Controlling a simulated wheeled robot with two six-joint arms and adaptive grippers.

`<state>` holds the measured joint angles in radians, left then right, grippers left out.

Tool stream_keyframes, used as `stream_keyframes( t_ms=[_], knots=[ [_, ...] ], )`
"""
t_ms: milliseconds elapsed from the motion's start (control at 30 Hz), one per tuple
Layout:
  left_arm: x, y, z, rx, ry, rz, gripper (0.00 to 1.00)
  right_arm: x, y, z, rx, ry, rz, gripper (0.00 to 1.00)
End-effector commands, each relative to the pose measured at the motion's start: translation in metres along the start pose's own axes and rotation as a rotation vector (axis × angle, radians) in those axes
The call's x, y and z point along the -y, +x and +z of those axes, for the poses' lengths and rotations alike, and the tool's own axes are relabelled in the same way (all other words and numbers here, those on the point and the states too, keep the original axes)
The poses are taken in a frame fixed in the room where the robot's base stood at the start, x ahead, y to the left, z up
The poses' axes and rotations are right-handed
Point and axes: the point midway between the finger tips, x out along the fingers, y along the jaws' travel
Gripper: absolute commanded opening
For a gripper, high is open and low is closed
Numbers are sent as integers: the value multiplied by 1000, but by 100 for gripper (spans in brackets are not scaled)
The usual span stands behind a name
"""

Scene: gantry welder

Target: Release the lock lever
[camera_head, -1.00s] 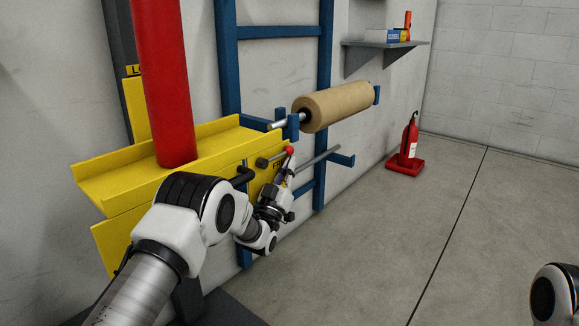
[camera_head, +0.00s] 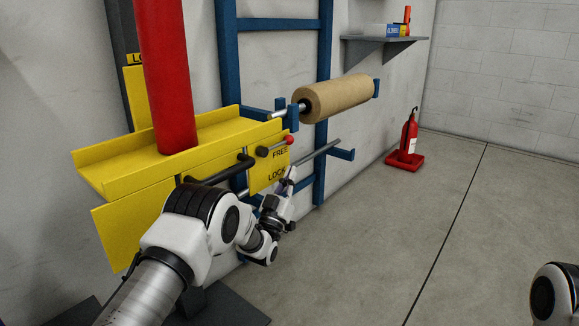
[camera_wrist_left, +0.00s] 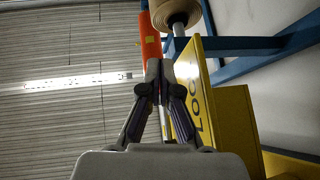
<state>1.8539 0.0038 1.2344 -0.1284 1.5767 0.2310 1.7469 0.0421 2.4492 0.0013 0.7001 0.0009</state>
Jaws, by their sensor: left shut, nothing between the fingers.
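The lock lever is a short rod with a red knob (camera_head: 289,140) and a dark round pivot (camera_head: 262,152). It sits on a yellow plate (camera_head: 257,180) marked FREE above and LOCK below. The rod runs right and slightly up, beside the FREE mark. My left gripper (camera_head: 291,178) is shut and empty, below the knob, near the LOCK mark and apart from the lever. In the left wrist view its closed fingers (camera_wrist_left: 160,80) are beside the yellow plate (camera_wrist_left: 222,110), with LOCK partly legible. I cannot identify the orange part behind the fingers. My right gripper is out of view.
A thick red column (camera_head: 167,75) rises through a yellow channel (camera_head: 215,128) at left. A dark bar handle (camera_head: 222,169) sticks out near my left arm. A blue frame (camera_head: 325,60) carries a brown roll (camera_head: 338,98). A red extinguisher (camera_head: 409,135) stands farther right.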

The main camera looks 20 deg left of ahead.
Motion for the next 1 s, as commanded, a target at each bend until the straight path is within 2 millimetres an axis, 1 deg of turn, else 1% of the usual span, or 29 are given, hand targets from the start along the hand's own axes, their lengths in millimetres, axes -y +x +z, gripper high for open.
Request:
stream_keyframes(
  t_ms=[33, 100, 200, 300, 400, 500, 767, 833, 867, 900, 967, 1000],
  knots=[
    [-2, -6, 3, 4, -1, 0, 0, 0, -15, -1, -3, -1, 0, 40],
    [-3, -19, 15, 4, -1, 0, 0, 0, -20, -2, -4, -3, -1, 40],
    [-4, -37, 30, 3, 0, 0, 0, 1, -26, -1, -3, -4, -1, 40],
    [-5, -50, 42, 1, 0, 0, 0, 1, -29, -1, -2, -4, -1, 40],
    [-5, -58, 50, 0, 0, 0, 0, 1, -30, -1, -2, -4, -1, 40],
    [-5, -62, 53, 0, 0, 0, 0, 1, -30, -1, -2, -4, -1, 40],
    [-5, -61, 53, -1, 0, 0, 0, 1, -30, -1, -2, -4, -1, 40],
    [-5, -55, 46, -8, 2, 1, 0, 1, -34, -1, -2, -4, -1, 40],
    [-5, -50, 40, -14, 3, 1, 0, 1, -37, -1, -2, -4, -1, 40],
    [-3, -46, 31, -7, 5, -5, 0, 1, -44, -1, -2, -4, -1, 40],
    [1, -65, 38, 62, 0, -29, 0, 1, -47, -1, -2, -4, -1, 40],
    [5, -81, 46, 134, -5, -53, 0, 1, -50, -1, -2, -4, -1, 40]
  ],
)
